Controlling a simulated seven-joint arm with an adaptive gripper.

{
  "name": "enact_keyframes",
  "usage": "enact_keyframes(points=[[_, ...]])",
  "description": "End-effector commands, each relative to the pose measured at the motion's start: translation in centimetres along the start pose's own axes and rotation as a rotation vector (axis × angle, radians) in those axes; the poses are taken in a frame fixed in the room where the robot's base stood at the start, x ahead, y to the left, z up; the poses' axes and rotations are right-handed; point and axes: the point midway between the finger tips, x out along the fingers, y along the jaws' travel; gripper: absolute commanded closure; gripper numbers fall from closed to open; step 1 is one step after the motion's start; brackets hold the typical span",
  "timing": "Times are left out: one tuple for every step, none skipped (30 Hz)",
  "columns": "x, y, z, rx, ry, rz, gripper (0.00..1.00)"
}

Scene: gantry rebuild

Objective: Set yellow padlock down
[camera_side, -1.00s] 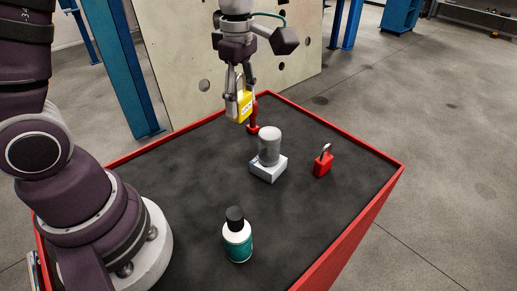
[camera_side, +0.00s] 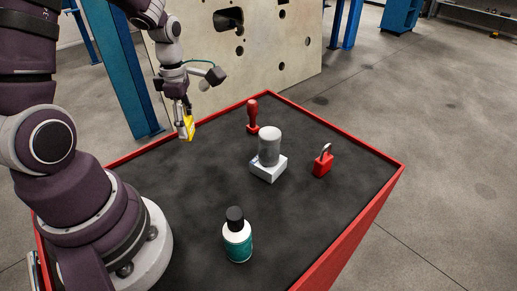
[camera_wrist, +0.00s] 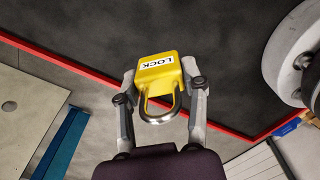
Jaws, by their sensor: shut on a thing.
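The yellow padlock (camera_side: 187,128) is held in my gripper (camera_side: 183,110) near the back left part of the dark table top (camera_side: 190,220). In the wrist view the padlock (camera_wrist: 158,70) shows its "LOCK" label, with its metal shackle pointing toward the wrist. My gripper's fingers (camera_wrist: 163,85) are shut on its two sides. In the side view the padlock appears above the mat, but I cannot tell exactly how far its lower end is from the surface.
A red stamp-like object (camera_side: 252,115), a grey cylinder on a white block (camera_side: 269,158), a red padlock (camera_side: 321,164) and a teal-labelled bottle (camera_side: 237,242) stand on the table. A red rim (camera_side: 130,155) edges it. The table's left middle is clear.

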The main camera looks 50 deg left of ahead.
Motion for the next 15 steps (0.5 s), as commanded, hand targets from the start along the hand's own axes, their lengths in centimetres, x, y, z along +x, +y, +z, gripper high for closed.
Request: enact_keyframes(points=[[1.0, -0.2, 0.0, 0.001, 0.002, -0.007, 0.96], [1.5, -0.1, 0.0, 0.001, 0.002, -0.006, 0.96], [2.1, -0.1, 0.0, 0.001, 0.002, -0.006, 0.96], [2.7, -0.1, 0.0, 0.001, 0.002, -0.006, 0.96], [3.4, -0.2, 0.0, 0.001, 0.002, -0.007, 0.96], [4.3, -0.2, 0.0, 0.001, 0.002, -0.007, 0.96], [4.8, -0.1, 0.0, 0.001, 0.002, -0.006, 0.96], [5.3, -0.1, 0.0, 0.001, 0.002, -0.005, 0.96], [5.8, -0.1, 0.0, 0.001, 0.001, -0.004, 0.96], [6.0, -0.1, 0.0, 0.001, 0.001, -0.003, 0.96], [6.1, -0.1, 0.0, 0.001, 0.001, -0.001, 0.96], [6.2, 0.0, 0.0, 0.001, 0.0, 0.0, 0.96], [6.2, 0.0, 0.0, 0.001, 0.0, 0.001, 0.96], [6.1, 0.0, 0.0, 0.001, 0.0, 0.001, 0.96], [6.1, 0.0, 0.0, 0.001, 0.0, 0.001, 0.96]])
